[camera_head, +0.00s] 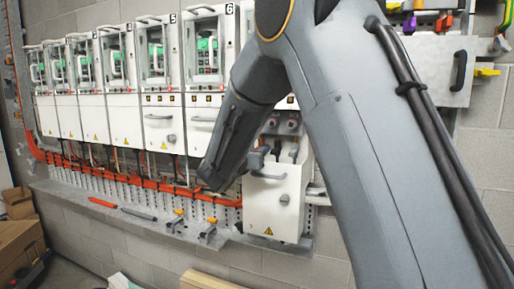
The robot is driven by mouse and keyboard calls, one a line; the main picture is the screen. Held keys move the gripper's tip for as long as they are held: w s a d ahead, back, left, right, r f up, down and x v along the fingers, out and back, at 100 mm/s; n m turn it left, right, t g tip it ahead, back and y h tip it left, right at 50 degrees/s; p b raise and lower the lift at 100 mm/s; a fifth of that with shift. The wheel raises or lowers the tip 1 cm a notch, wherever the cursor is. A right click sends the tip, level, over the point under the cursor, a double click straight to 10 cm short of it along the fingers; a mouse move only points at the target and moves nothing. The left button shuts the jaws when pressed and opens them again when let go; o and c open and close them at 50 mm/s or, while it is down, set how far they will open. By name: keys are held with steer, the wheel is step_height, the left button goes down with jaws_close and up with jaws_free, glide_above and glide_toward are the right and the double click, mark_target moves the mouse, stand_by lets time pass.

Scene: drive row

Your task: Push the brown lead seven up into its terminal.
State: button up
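My arm crosses the view from the lower right, and its dark wrist covers part of the last drive unit. A small grey-blue part beside the wrist, at the open compartment, looks like my gripper (257,157); its fingers cannot be made out. The seventh drive's lower cover (275,205) is white, with a handle and a yellow warning triangle, and sits below the open terminal compartment (284,136). Round and dark parts show inside the compartment. The brown lead and its terminal cannot be made out; they are hidden or too small.
A row of white drives with numbered tops (155,75) stands left of it. An orange cable run (130,180) passes below them. A grey ledge (130,213) holds an orange rod, a dark rod and clamps. Cardboard boxes (18,240) stand at lower left.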

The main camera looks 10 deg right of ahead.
steer(key=shift+c, duration=0.2)
jaws_close()
steer(key=shift+r, duration=1.25)
steer(key=shift+o, duration=0.2)
jaws_free()
steer(key=b+v, duration=0.3)
steer(key=v, duration=0.5)
steer(key=shift+b, duration=0.3)
steer(key=shift+w, duration=0.1)
